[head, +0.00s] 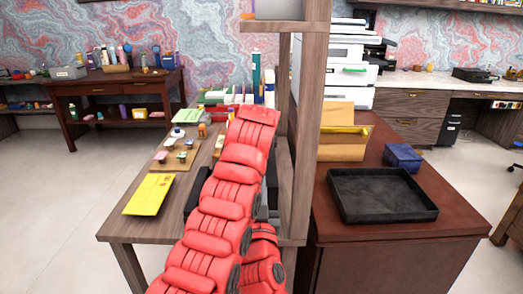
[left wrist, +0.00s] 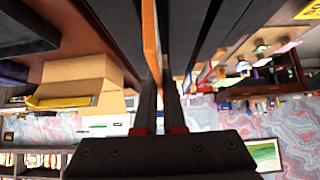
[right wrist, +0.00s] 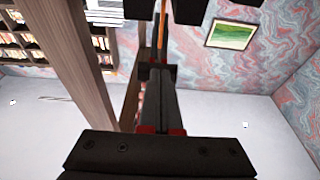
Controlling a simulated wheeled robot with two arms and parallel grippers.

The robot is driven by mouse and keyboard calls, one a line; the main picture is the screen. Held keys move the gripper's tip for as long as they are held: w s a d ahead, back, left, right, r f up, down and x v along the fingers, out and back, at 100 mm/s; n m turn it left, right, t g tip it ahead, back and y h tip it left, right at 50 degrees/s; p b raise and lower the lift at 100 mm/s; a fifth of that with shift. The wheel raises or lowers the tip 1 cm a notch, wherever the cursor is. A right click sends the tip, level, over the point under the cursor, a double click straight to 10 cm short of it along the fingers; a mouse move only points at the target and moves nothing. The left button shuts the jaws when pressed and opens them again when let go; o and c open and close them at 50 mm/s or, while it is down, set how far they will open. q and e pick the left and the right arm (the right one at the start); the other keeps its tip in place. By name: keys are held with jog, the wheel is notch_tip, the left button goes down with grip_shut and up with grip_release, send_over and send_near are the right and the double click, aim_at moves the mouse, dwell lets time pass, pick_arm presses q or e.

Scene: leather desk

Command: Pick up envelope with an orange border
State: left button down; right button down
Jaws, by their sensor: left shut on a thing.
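In the left wrist view, my left gripper (left wrist: 158,95) is shut on a thin flat piece with an orange edge (left wrist: 151,45), seen edge-on. It looks like the orange-bordered envelope, but its face is hidden. A thin orange strip (right wrist: 162,32) also shows beyond my right gripper (right wrist: 160,95) in the right wrist view. The right fingers look close together there, but their gap is unclear. In the head view my red arms cover the middle of the wooden desk (head: 128,233), and the fingertips and held piece are hidden.
A yellow envelope (head: 150,194) lies at the desk's left. Small items on a board (head: 166,162) and books (head: 238,100) stand behind it. An upright wooden panel (head: 308,130) is close on the right. Beyond it are a black tray (head: 385,215), a blue box (head: 403,157) and a cardboard box (head: 342,148).

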jog(key=shift+r, duration=0.6)
jog(key=v, duration=0.7)
jog(key=shift+s, duration=0.25)
jog(key=shift+f, duration=0.1)
